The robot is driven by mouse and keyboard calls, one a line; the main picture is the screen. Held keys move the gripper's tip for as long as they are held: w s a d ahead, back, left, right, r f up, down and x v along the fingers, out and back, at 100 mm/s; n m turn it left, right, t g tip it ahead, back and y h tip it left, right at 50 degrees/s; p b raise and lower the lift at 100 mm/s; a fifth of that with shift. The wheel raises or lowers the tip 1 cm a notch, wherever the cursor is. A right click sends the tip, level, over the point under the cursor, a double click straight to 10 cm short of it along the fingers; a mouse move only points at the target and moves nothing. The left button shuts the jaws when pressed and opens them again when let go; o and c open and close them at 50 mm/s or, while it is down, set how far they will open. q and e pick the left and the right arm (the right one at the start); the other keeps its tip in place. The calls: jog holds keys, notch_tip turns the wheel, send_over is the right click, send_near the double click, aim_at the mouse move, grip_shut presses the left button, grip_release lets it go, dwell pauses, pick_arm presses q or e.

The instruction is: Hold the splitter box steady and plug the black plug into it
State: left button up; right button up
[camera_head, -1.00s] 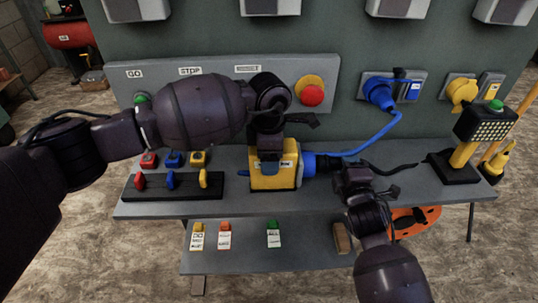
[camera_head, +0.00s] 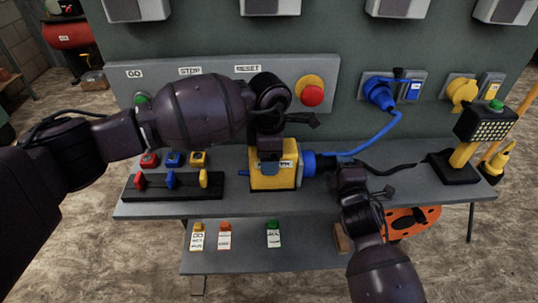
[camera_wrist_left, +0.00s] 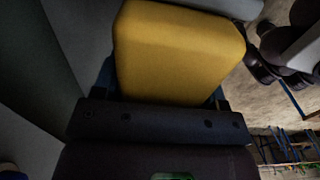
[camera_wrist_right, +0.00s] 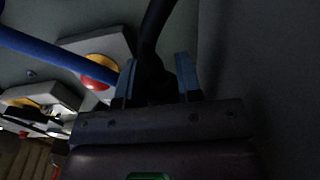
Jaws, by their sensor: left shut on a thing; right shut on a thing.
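The yellow splitter box (camera_head: 285,181) stands on the bench in the head view. My left gripper (camera_head: 270,158) is shut on it from above, and the yellow body fills the space between the fingers in the left wrist view (camera_wrist_left: 178,48). A blue round connector (camera_head: 308,163) sits on the box's right side. My right gripper (camera_head: 337,167) is shut on the black plug (camera_wrist_right: 153,82), whose black cable (camera_head: 392,170) trails right. The plug is right beside the blue connector. Its front end is mostly hidden, so I cannot tell whether it is inside.
A blue cable (camera_head: 372,143) runs from the blue wall plug (camera_head: 378,93) down behind the box's right side. A switch rack (camera_head: 172,186) stands left of the box. A lamp on a yellow post (camera_head: 463,155) stands at the bench's right. Tagged padlocks (camera_head: 273,230) lie on the lower shelf.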

jog(key=shift+a, duration=0.45)
pick_arm(q)
jog(key=shift+r, duration=0.1)
pick_arm(e)
jog(key=o, duration=1)
jog(key=shift+w+d, duration=0.1)
jog(key=shift+d, duration=4.4)
pick_arm(q)
jog(key=o, duration=1.4)
jog(key=shift+c, duration=0.2)
